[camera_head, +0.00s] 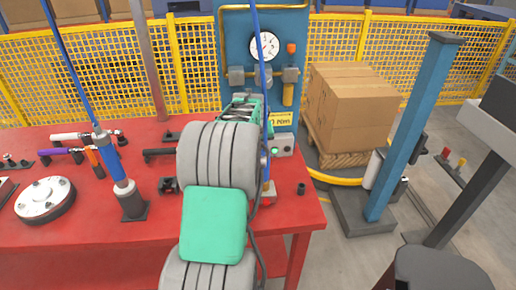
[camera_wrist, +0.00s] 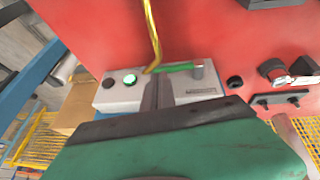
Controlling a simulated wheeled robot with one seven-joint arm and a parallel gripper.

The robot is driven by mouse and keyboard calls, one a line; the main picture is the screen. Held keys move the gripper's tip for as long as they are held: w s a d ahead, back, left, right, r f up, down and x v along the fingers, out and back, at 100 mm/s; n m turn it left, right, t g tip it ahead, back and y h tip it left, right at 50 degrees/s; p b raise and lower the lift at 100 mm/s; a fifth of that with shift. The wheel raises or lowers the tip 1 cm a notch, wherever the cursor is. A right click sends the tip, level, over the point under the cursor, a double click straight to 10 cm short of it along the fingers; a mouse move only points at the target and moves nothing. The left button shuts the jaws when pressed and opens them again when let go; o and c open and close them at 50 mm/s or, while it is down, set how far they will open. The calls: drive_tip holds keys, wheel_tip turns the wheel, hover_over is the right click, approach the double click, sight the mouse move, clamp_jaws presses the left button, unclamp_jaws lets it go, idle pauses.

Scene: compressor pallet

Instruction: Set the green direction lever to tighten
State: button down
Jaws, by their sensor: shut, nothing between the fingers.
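The green direction lever (camera_wrist: 178,67) shows in the wrist view. It lies nearly level along the far edge of a light grey control box (camera_wrist: 119,95), with its right end at a short grey post (camera_wrist: 198,72). My gripper (camera_wrist: 160,82) is shut and empty, its dark fingers in front of the box and close to the lever. I cannot tell whether they touch it. In the head view my arm hides the lever and fingertips. Part of the control box (camera_head: 284,145) shows right of my arm.
The box carries a lit green button (camera_wrist: 130,79) and a black knob (camera_wrist: 107,83). The red table (camera_head: 90,232) holds several tools at left. A blue gauge panel (camera_head: 232,40) stands behind my arm.

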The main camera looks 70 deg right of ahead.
drive_tip(key=s+a+r, duration=0.1)
drive_tip(key=s+r, duration=0.6)
drive_tip(key=r, duration=0.2)
drive_tip(key=shift+s+a, duration=0.2)
drive_tip(key=shift+s, duration=0.1)
